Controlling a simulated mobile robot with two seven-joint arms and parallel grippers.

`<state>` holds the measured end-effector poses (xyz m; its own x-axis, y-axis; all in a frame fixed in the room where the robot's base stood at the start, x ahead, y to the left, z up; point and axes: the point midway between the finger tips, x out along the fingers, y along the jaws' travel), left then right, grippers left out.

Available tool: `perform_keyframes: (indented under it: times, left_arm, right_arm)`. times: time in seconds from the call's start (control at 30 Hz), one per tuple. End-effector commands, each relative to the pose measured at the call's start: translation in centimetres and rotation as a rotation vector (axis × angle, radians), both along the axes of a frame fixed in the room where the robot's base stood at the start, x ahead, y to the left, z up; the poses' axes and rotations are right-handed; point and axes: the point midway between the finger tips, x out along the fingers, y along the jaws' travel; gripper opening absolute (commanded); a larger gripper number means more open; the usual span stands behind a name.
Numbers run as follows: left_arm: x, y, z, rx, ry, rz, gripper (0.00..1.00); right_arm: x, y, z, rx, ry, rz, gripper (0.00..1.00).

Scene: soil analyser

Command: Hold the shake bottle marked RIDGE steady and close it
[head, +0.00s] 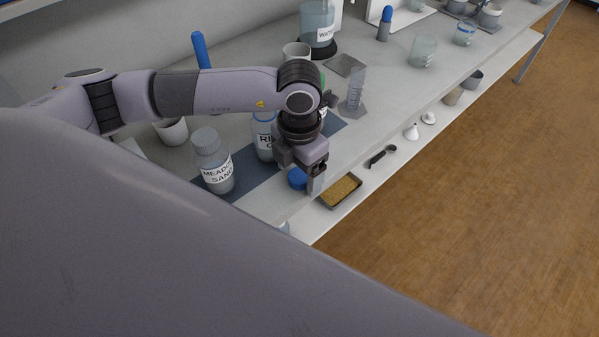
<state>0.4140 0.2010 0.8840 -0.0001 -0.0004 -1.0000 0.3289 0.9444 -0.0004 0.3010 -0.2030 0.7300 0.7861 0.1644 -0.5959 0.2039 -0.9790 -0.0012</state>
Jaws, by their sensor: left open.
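The RIDGE bottle (263,146) stands upright on the dark blue mat (262,181), clear with a blue rim. My left wrist hides its right side, so only the start of its label shows. A blue screw cap (297,179) lies near the front edge of the bench. My left gripper (309,178) points down right at the cap, with one finger in front of its right side. The gripper is open; whether it touches the cap I cannot tell. My right gripper is not in view.
The MEADOW SAND bottle (215,169), with a grey cap, stands left of RIDGE. A green-capped bottle is partly hidden behind my left arm. A grain tray (340,191) sits on the lower shelf.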

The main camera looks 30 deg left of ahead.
Motion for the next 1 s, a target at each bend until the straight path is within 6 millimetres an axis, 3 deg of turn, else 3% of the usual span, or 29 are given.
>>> perform_keyframes:
  times: [0.33, 0.37, 0.5, 0.53, 1.0]
  left_arm:
    - [0.01, 0.01, -0.17, 0.000, 0.000, -0.001, 0.79]
    - [0.01, 0.01, -0.16, 0.000, 0.000, -0.001, 0.72]
    - [0.01, 0.01, -0.15, 0.000, 0.000, -0.001, 0.27]
    - [0.01, 0.01, -0.15, 0.000, 0.000, -0.001, 0.20]
    - [0.07, 0.01, 0.80, 0.000, -0.001, 0.000, 0.20]
  right_arm:
    - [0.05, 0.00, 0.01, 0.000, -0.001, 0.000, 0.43]
    - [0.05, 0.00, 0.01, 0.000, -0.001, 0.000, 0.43]
    - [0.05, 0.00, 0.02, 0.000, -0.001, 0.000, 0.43]
    - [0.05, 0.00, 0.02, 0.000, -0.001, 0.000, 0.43]
    - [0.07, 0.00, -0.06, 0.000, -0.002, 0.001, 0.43]
